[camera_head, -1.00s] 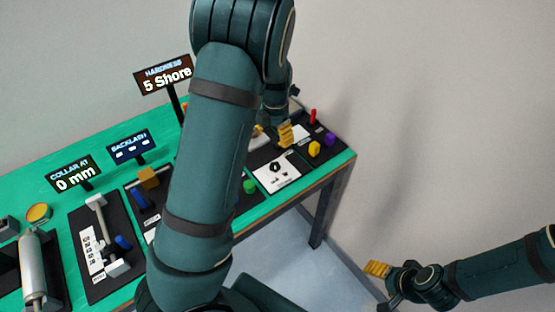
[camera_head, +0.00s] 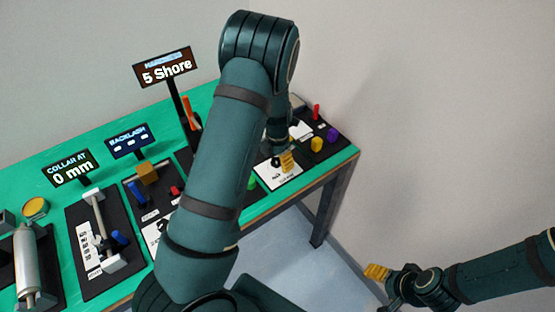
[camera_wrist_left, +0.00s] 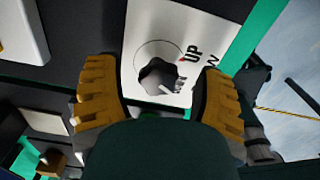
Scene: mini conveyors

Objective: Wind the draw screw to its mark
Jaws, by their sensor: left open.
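The sign "COLLAR AT 0 mm" (camera_head: 72,168) stands behind a black-based fixture (camera_head: 118,275) with a grey rod, pale end blocks and a blue part (camera_head: 119,238). No label I can read names the draw screw. My left gripper (camera_head: 287,162) is over a white panel (camera_head: 272,182) at the table's right end. In the left wrist view its yellow fingers (camera_wrist_left: 160,95) are open on either side of a dark knob (camera_wrist_left: 162,78), with gaps on both sides. The panel reads "UP" beside the knob. My right gripper (camera_head: 377,272) is off the table; its jaw opening is unclear.
The "BACKLASH" sign (camera_head: 127,141) and "5 Shore" sign (camera_head: 168,68) stand along the green table (camera_head: 105,125). Yellow (camera_head: 317,144), purple (camera_head: 333,134) and green (camera_head: 252,183) knobs are near my left gripper. My left arm hides the middle fixtures. The floor in front is clear.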

